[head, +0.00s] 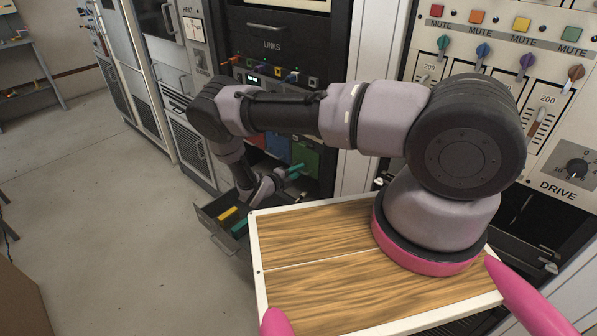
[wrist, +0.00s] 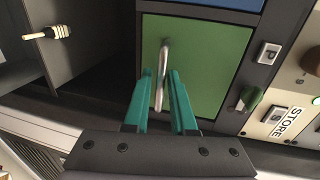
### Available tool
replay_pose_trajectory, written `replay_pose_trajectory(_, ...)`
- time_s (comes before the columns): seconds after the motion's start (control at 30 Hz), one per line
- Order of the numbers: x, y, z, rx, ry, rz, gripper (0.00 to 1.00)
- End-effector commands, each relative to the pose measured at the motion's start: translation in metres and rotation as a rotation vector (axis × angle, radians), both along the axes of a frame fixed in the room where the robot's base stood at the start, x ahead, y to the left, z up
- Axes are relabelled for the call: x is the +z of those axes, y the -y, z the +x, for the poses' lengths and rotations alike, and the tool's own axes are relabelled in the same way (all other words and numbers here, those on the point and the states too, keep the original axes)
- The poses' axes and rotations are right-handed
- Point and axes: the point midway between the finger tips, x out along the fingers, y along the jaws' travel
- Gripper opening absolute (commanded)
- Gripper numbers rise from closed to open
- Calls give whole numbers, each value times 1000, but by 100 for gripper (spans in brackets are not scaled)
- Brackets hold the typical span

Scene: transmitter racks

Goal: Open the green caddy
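The green caddy is a square green front panel (wrist: 208,62) in the wrist view, with a slim pale bar handle (wrist: 164,58) standing on it. It also shows in the head view as a green panel (head: 306,157) low in the rack, partly behind my arm. My gripper (wrist: 159,74) points at this panel, its teal fingers apart on either side of the handle. Gaps show between handle and fingers, so it looks open and not clamped. In the head view my gripper (head: 297,170) is small in front of the green panel. The panel looks closed.
A blue panel (head: 277,146) sits left of the green one. An open drawer (head: 213,222) with yellow and green pieces juts out at lower left. In the wrist view, a green knob (wrist: 250,98) and a STORE label (wrist: 285,122) are to the right. Floor (head: 100,210) at left is clear.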

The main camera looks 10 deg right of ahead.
Motion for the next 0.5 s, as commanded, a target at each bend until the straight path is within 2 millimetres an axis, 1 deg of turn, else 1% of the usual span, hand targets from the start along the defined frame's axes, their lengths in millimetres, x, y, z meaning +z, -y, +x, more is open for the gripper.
replay_pose_trajectory(0.2, 0, 0, 0, 0, 0, 0, 24)
replay_pose_trajectory(0.27, 0, 0, 0, 0, 0, 0, 1)
replay_pose_trajectory(0.5, 0, 0, 0, 0, -1, 1, 0)
